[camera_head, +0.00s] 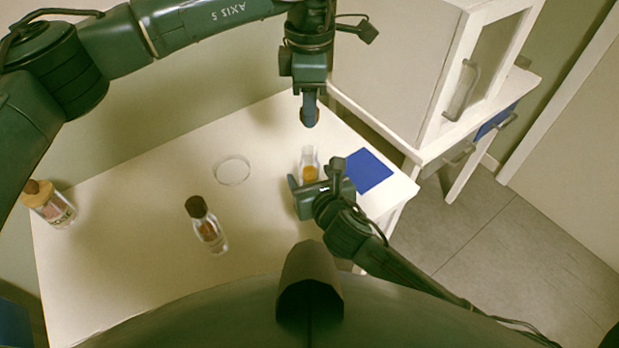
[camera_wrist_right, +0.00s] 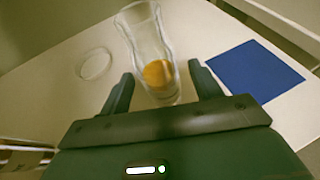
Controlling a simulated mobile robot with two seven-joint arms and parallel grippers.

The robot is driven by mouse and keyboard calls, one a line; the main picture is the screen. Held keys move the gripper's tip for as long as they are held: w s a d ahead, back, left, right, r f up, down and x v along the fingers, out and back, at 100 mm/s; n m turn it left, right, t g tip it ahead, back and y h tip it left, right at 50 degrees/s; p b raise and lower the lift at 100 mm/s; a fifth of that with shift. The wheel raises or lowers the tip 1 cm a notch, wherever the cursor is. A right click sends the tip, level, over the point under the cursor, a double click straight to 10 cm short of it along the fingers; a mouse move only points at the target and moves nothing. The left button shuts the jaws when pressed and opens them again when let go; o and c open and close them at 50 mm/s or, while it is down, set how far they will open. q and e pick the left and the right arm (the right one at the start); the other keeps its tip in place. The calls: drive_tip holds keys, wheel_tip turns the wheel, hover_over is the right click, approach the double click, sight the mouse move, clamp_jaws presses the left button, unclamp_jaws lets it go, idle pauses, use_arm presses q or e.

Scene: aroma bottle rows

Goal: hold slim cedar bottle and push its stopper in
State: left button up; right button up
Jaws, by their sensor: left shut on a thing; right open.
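A slim clear glass bottle (camera_head: 309,167) with a round orange label stands upright on the table, with no stopper seen in its mouth. It also shows in the right wrist view (camera_wrist_right: 151,50). I cannot read whether it is the cedar one. My right gripper (camera_head: 322,184) is open, with its fingers on either side of the bottle's lower part in the wrist view (camera_wrist_right: 162,84). My left gripper (camera_head: 309,104) is above and beyond the bottle, pointing down. It is shut on a small brownish stopper (camera_head: 308,119), mostly hidden by the fingers.
A blue mat (camera_head: 368,171) lies just right of the bottle. A clear round dish (camera_head: 232,158) is to its left. A dark-capped bottle (camera_head: 208,229) and a wide bottle with a wooden stopper (camera_head: 57,210) stand farther left. A white cabinet (camera_head: 392,70) stands at the right.

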drive_tip(key=shift+x, duration=0.8)
clamp_jaws()
use_arm(q)
drive_tip(key=shift+f, duration=2.5)
drive_tip(key=shift+f, duration=0.9)
drive_tip(key=shift+f, duration=0.6)
drive_tip(key=o, duration=1.1)
